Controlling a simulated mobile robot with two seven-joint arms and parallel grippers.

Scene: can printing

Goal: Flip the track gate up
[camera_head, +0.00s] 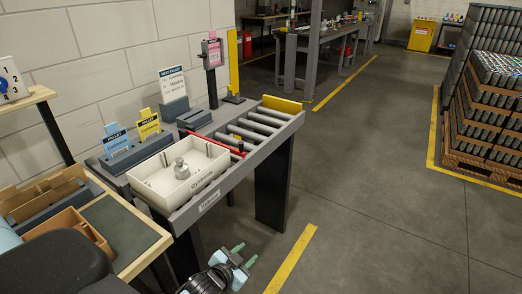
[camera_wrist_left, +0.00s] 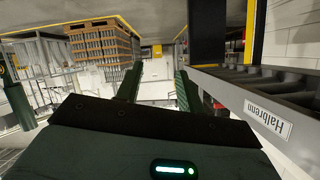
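The track gate looks like a thin red bar (camera_head: 225,145) across the roller track (camera_head: 262,126), just behind the white bin. It appears to lie low; its exact angle is hard to tell. A small dark knob stands at its near end. My left gripper (camera_head: 245,254) is in front of the track and below its top, apart from the gate. Its two green fingers are spread and empty. In the left wrist view the open fingers (camera_wrist_left: 157,88) point past the track's side rail (camera_wrist_left: 250,95). My right gripper is in neither view.
A white bin (camera_head: 165,185) with a metal weight-like piece (camera_head: 182,169) sits on the track's near end. A yellow stop (camera_head: 282,104) closes the far end. Pallet cards (camera_head: 117,140) stand along the wall side. A dark leg (camera_head: 272,188) supports the track.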

